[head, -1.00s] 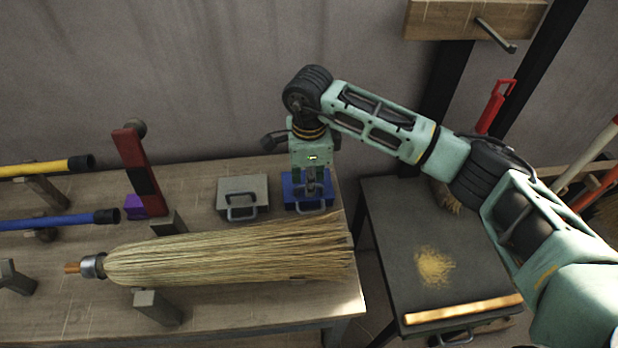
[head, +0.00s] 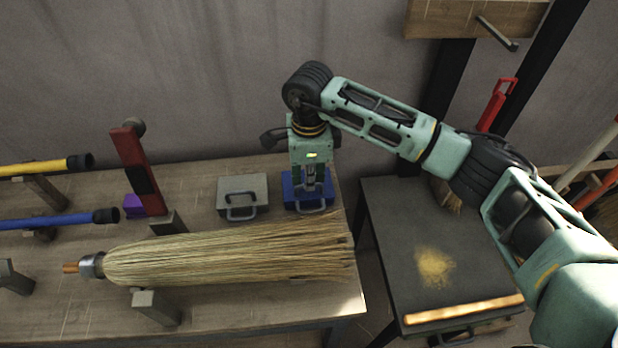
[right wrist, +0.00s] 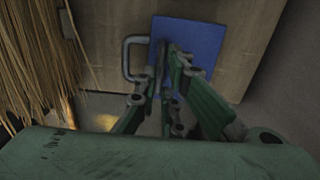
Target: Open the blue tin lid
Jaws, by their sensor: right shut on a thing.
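The blue tin (head: 292,198) sits on the workbench near its right end, with a grey handle on its front side. It also shows in the right wrist view as a blue square (right wrist: 198,38), with the handle (right wrist: 127,60) to its left. Its lid looks down flat. My right gripper (head: 311,186) points straight down over the tin. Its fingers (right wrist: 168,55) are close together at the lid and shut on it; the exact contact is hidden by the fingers. My left gripper is not in view.
A grey tin (head: 243,190) with a handle stands just left of the blue one. A straw broom head (head: 225,252) lies in front. A red and black tool (head: 140,172) and a purple block (head: 134,206) are farther left. A dark side table (head: 395,235) stands right.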

